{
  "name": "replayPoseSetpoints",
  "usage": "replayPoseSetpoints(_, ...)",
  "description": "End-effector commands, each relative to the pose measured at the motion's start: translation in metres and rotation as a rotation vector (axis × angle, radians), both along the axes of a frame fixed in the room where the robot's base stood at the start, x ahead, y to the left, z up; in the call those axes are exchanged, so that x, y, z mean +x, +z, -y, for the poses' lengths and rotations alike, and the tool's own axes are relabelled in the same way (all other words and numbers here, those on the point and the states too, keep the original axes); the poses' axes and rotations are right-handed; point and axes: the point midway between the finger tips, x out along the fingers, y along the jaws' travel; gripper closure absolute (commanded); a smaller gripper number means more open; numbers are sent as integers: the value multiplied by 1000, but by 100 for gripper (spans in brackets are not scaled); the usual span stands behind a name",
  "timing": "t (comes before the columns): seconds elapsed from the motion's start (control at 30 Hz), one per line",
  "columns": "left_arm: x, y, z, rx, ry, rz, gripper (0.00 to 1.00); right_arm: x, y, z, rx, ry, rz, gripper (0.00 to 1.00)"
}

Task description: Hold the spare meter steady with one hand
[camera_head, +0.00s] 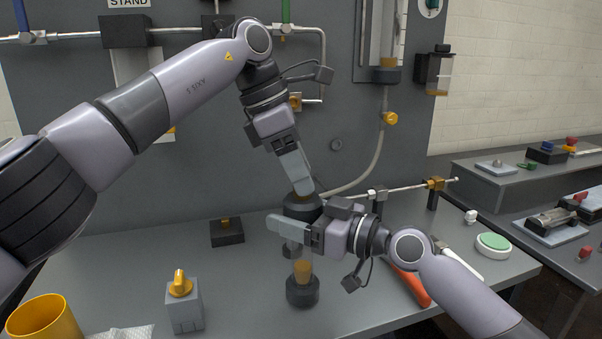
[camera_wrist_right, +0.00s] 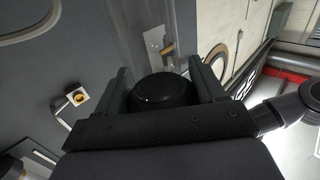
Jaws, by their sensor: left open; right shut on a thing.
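The spare meter is a clear upright tube with a dark top cap (camera_head: 302,207), an amber part low inside (camera_head: 302,270) and a dark base (camera_head: 302,292). My right gripper (camera_head: 285,229) is shut on it just below the cap and hides part of the tube. In the right wrist view a black round cap (camera_wrist_right: 160,90) and the clear tube lie between the fingers. My left gripper (camera_head: 301,180) is open and points down at the top cap. I cannot tell whether it touches the cap.
A grey block with a yellow knob (camera_head: 183,305) and a yellow cup (camera_head: 42,320) stand at the front left. An orange-handled tool (camera_head: 410,285) lies right of the meter. A pipe with a brass fitting (camera_head: 434,184) and a green-topped disc (camera_head: 493,244) are farther right. The panel rises behind.

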Motion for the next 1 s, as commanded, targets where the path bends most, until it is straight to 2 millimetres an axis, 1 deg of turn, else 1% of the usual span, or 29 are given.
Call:
replayPoseSetpoints(0.13,0,5,-2,-1,0,0,44,0,-1,0,-2,0,-1,77)
replayPoseSetpoints(0.43,0,5,-2,0,0,-1,44,0,-1,0,0,1,-1,77)
replayPoseSetpoints(0.53,0,9,-3,0,1,0,44,0,-1,0,0,1,-1,77)
replayPoseSetpoints(1.0,-1,51,-20,0,3,2,44,0,-1,0,0,1,-1,77)
